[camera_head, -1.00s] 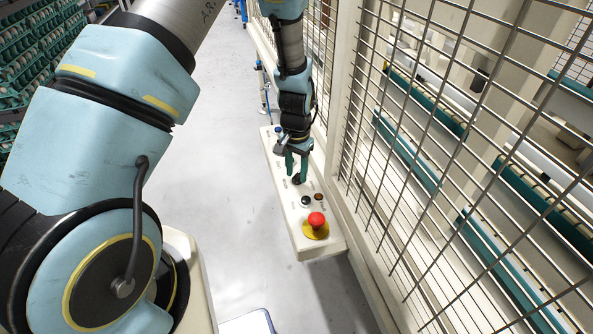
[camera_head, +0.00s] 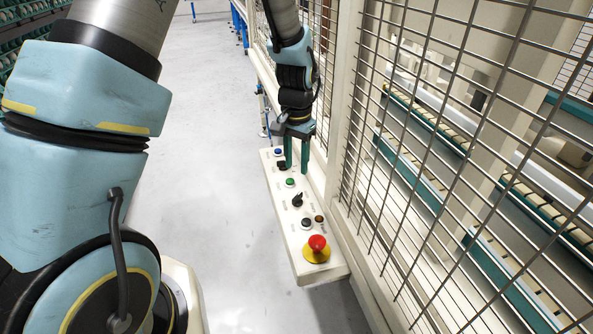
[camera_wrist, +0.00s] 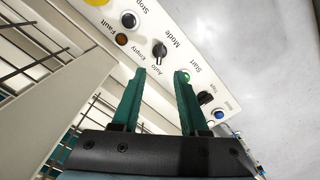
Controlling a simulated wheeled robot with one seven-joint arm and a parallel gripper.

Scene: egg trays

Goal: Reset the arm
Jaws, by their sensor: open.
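My gripper (camera_head: 297,163) is above the far half of a white control panel (camera_head: 298,246), with its two green fingers apart and nothing between them. In the wrist view my gripper (camera_wrist: 160,72) also shows open, its fingers pointing toward the panel (camera_wrist: 140,30). The black Mode knob (camera_head: 297,200) is clear of the fingers; in the wrist view the knob (camera_wrist: 159,50) lies beyond the fingertips. A green Start button (camera_head: 290,183) is close to the fingers in the head view. My arm reaches in from the top.
A red emergency button (camera_head: 317,243) on a yellow base stands at the panel's near end. A blue button (camera_head: 278,152) is at its far end. A wire mesh fence (camera_head: 440,150) runs along the right. Grey floor (camera_head: 205,140) is open on the left.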

